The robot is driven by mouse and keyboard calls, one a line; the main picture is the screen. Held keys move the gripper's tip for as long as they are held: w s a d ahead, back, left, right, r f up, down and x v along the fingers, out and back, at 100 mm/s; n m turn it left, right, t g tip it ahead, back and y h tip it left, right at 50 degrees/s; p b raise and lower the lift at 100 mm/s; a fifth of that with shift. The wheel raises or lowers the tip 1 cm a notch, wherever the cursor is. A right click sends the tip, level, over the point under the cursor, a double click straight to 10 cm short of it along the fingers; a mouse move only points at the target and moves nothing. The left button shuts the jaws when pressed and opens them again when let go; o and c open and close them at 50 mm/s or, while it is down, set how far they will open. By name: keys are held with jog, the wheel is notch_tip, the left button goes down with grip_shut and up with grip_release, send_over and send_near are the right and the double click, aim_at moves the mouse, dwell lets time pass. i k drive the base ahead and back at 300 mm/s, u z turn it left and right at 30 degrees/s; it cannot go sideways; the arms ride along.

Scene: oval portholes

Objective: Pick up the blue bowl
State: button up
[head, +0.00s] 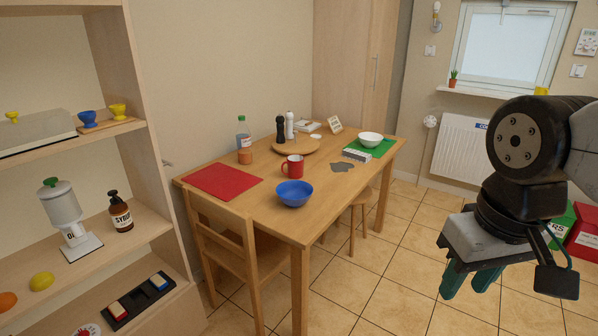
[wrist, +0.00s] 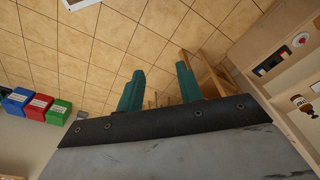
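The blue bowl (head: 294,194) sits upright on the wooden table (head: 250,206), near its front edge, in the head view. It looks empty. My gripper (head: 472,281) hangs over the floor at the right of the head view, well apart from the bowl and the table. Its two green fingers also show in the wrist view (wrist: 158,90), spread apart with nothing between them. The bowl cannot be made out in the wrist view.
A red mug (head: 293,167) stands just behind the bowl. A red mat (head: 222,181) lies left of it, and a white bowl (head: 370,139) sits on a green mat. A chair (head: 235,250) stands at the table's front left. A shelf unit (head: 150,230) fills the left.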

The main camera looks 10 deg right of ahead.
aim_at(294, 193)
jog(key=z, duration=0.1)
jog(key=i, duration=1.5)
jog(key=z, duration=0.1)
